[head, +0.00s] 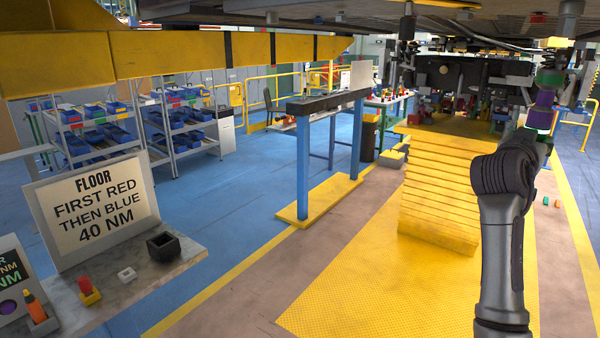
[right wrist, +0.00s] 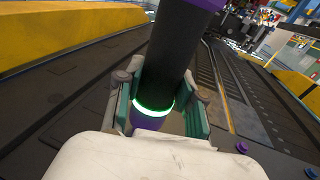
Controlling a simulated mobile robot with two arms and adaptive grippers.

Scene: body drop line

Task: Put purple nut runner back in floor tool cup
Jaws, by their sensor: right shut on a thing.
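My right gripper (right wrist: 158,105) is shut on the purple nut runner (right wrist: 170,62), a dark cylinder with purple ends and a lit green ring. In the head view the nut runner (head: 544,99) is small, at the upper right near the vehicle underside, at the end of my right arm. A black square cup (head: 163,246) stands on a grey bench at the lower left beside a sign (head: 92,208) reading FLOOR, FIRST RED THEN BLUE, 40 NM. It looks empty. My left gripper is not in view.
On the same bench stand a yellow holder with a red piece (head: 88,290), a small white block (head: 126,274) and an orange tool (head: 35,306) in a holder. Yellow steps (head: 438,195) stand mid-right. A yellow beam (head: 170,60) and the vehicle underside hang overhead.

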